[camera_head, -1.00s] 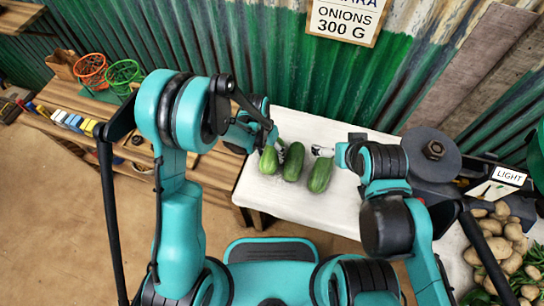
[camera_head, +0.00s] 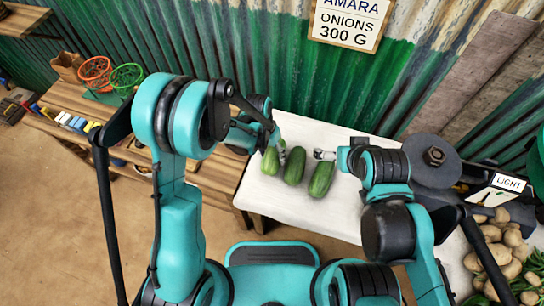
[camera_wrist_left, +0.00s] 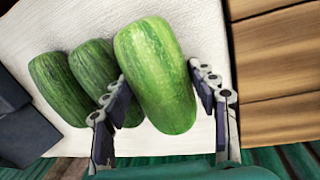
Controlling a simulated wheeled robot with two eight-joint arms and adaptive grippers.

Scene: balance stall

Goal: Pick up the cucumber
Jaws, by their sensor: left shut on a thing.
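Three green cucumbers are in a row on the white tabletop. My left gripper (camera_head: 279,150) is shut on the leftmost cucumber (camera_head: 270,161). In the left wrist view, the fingers (camera_wrist_left: 159,82) close on both sides of this cucumber (camera_wrist_left: 156,65), which looks larger and nearer than the others. It seems slightly raised off the table. The middle cucumber (camera_head: 294,166) and the right cucumber (camera_head: 321,180) lie on the table, apart from the grip. My right gripper (camera_head: 324,155) is just above the far end of the right cucumber; its jaws are too small to judge.
The white table (camera_head: 285,202) has clear room in front of the cucumbers. A dark scale (camera_head: 433,160) stands to the right, with a LIGHT sign (camera_head: 509,183) and potatoes (camera_head: 505,255) beyond. A wooden bench (camera_head: 215,175) with baskets is at the left.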

